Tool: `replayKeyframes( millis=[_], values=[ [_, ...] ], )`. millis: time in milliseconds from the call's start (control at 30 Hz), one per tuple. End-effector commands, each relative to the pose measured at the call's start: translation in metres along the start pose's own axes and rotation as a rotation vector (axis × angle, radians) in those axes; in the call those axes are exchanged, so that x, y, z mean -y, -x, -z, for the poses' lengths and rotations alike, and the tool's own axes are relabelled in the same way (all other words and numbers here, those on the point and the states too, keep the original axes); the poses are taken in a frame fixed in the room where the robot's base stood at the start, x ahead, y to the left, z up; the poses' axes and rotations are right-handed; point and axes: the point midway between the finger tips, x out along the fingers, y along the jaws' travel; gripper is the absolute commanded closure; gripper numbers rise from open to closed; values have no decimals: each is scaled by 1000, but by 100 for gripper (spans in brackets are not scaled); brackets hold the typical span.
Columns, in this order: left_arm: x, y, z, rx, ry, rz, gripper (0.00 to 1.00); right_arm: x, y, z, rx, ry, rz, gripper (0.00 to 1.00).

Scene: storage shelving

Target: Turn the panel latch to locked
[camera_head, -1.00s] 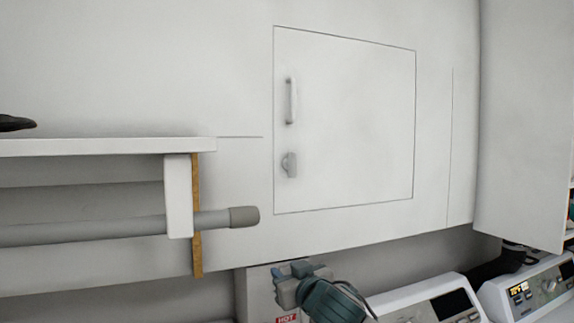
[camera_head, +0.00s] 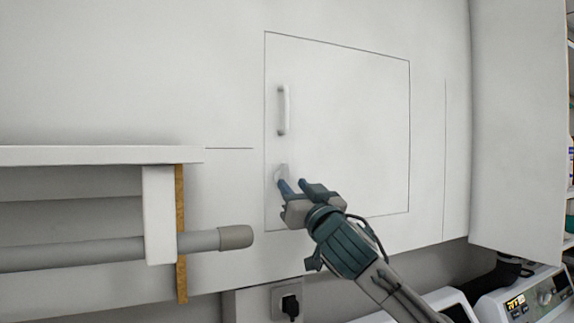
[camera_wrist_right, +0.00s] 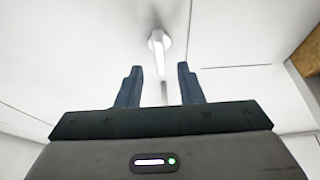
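The white panel door (camera_head: 350,130) is set flush in the wall. Its small pale latch (camera_head: 280,172) sits near the left edge, below the vertical bar handle (camera_head: 283,110). My right gripper (camera_head: 301,185) is at the latch's lower right, its fingers pointing up toward it. One fingertip overlaps the latch's lower part in the head view. The right wrist view shows the fingers (camera_wrist_right: 159,85) apart and nothing gripped, with the latch (camera_wrist_right: 159,42) ahead, just above the gap in the picture. Whether a finger touches the latch I cannot tell. My left gripper is out of view.
A white shelf (camera_head: 90,155) with a grey rail (camera_head: 100,252) below it juts out at left, its capped end near the panel. A cabinet (camera_head: 518,125) stands at right. Machines (camera_head: 530,298) and a wall socket (camera_head: 290,303) are below.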

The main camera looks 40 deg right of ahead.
Motion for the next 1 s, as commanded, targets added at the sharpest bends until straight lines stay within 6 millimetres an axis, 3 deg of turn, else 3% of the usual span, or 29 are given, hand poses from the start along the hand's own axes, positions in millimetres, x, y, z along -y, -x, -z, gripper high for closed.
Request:
replayKeyframes(
  millis=[33, 300, 700, 733, 900, 1000],
  values=[
    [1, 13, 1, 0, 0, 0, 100, 0, -11, 5, 3, -5, -1, 66],
    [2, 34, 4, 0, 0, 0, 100, 0, -40, 2, 2, -2, -1, 66],
    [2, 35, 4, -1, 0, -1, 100, 0, -46, -1, 1, 1, 0, 66],
    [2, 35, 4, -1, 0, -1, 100, 0, -46, -1, 0, 1, 0, 68],
    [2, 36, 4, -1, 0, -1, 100, 0, -46, -1, 0, 1, -1, 100],
    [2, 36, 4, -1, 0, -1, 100, 0, -46, -1, 0, 1, -1, 100]
  ],
)
